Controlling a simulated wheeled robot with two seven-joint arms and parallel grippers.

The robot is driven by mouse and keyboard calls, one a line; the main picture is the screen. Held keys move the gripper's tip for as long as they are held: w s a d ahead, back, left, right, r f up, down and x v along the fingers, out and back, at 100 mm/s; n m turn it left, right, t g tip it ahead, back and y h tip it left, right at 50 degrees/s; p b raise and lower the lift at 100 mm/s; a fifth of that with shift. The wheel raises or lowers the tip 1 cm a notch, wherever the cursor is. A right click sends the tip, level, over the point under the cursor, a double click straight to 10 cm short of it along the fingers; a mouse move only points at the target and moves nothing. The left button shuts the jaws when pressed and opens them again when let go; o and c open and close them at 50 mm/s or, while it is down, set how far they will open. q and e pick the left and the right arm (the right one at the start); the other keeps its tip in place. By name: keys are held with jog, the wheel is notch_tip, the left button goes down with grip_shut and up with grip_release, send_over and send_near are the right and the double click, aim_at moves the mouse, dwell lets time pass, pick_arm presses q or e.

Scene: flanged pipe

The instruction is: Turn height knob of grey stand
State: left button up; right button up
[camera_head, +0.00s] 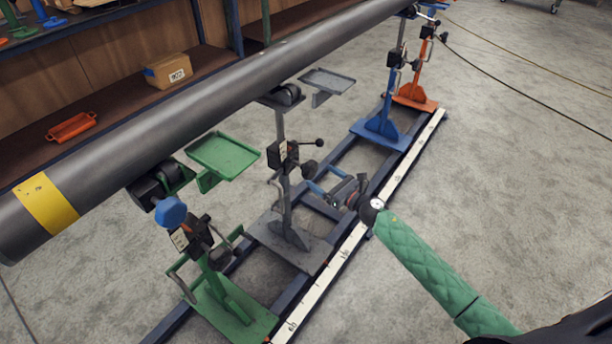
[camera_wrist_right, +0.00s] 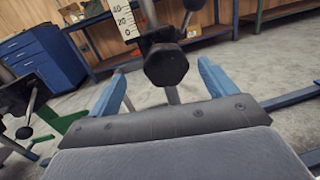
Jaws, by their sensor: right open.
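The grey stand (camera_head: 286,190) is the second from the front, under the long pipe (camera_head: 200,115). Its dark knob (camera_head: 308,168) sticks out from the right side of its clamp block, below a lever with a ball end. In the right wrist view the knob (camera_wrist_right: 166,64) is a black, faceted head in front of a scale plate (camera_wrist_right: 126,20). My right gripper (camera_head: 322,179) is open, its blue fingers pointing at the knob. In the right wrist view the fingers (camera_wrist_right: 162,72) stand either side of the knob, apart from it. My left gripper is not in view.
A green stand (camera_head: 228,300) is nearer, with blue (camera_head: 382,120) and orange (camera_head: 414,92) stands farther off. All stand along a dark rail frame with a white scale strip (camera_head: 345,250). A shelf (camera_head: 110,108) lies behind the pipe. The floor at right is mostly free, crossed by cables.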

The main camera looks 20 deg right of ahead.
aim_at(314, 172)
jog(key=n, duration=0.1)
jog(key=w+n+g+y, duration=0.1)
jog(key=f+n, duration=0.1)
jog(key=n, duration=0.1)
jog(key=shift+w+d+f+g, duration=0.1)
jog(key=shift+w+d+g, duration=0.1)
jog(key=shift+d+g, duration=0.15)
jog(key=x, duration=0.6)
jog(key=shift+w+a+p, duration=0.25)
jog(key=shift+p, duration=0.1)
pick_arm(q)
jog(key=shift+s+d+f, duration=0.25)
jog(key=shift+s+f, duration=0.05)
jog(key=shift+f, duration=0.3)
pick_arm(e)
jog(key=shift+w+a, duration=0.25)
jog(key=shift+w, duration=0.05)
jog(key=c, duration=1)
